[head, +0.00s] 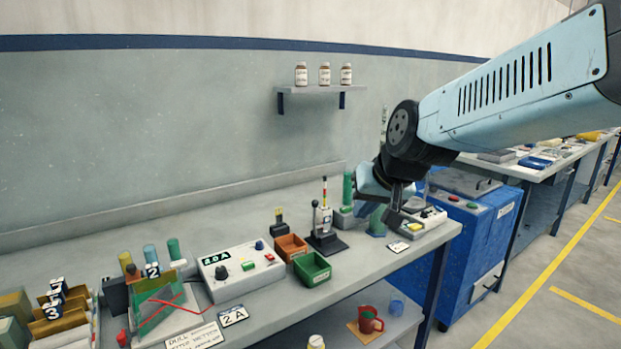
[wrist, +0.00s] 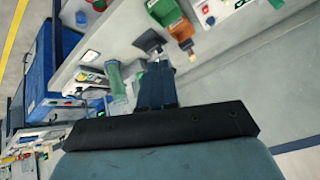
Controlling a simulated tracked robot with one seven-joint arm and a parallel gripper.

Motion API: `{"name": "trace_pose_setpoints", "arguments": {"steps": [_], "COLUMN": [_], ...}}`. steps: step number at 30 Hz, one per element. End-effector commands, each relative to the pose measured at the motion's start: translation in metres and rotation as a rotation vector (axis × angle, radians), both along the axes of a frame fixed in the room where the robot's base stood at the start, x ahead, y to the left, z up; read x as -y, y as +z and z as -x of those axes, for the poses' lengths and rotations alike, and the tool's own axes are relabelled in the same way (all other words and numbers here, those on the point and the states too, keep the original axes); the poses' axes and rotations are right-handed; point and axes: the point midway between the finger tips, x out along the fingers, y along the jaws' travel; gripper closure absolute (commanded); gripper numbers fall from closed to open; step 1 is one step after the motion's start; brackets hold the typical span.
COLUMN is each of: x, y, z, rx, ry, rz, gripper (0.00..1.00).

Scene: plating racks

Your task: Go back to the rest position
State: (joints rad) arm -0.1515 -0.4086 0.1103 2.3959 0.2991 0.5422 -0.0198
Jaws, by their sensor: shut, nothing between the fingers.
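My gripper (head: 394,218) hangs at the right end of the workbench (head: 300,204), pointing down, with my arm reaching in from the upper right. In the wrist view its fingers (wrist: 157,68) are together and hold nothing. In the head view it is in front of a green cylinder (head: 376,218) and left of a small grey device (head: 424,216), partly hiding both. I cannot tell whether it touches anything. No marked rest position shows.
A black-based stand device (head: 325,228), a green bin (head: 312,268), an orange bin (head: 290,246) and a control box (head: 240,270) stand left of the gripper. A blue cabinet (head: 480,240) stands beyond the bench's right end. A wall shelf (head: 320,90) holds bottles. The space above the bench is open.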

Motion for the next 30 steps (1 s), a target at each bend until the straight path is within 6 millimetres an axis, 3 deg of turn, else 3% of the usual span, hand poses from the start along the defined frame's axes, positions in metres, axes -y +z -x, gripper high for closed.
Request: {"name": "trace_pose_setpoints", "arguments": {"steps": [6, 13, 18, 30], "x": [0.066, 0.116, 0.131, 0.133], "y": [0.010, 0.010, 0.008, 0.008], "z": [0.056, 0.109, 0.128, 0.130], "rx": [-0.028, -0.072, -0.091, -0.094], "ry": [-0.050, -0.110, -0.131, -0.133], "rz": [0.105, 0.192, 0.221, 0.226], "gripper": [1.00, 1.00, 1.00, 1.00]}}
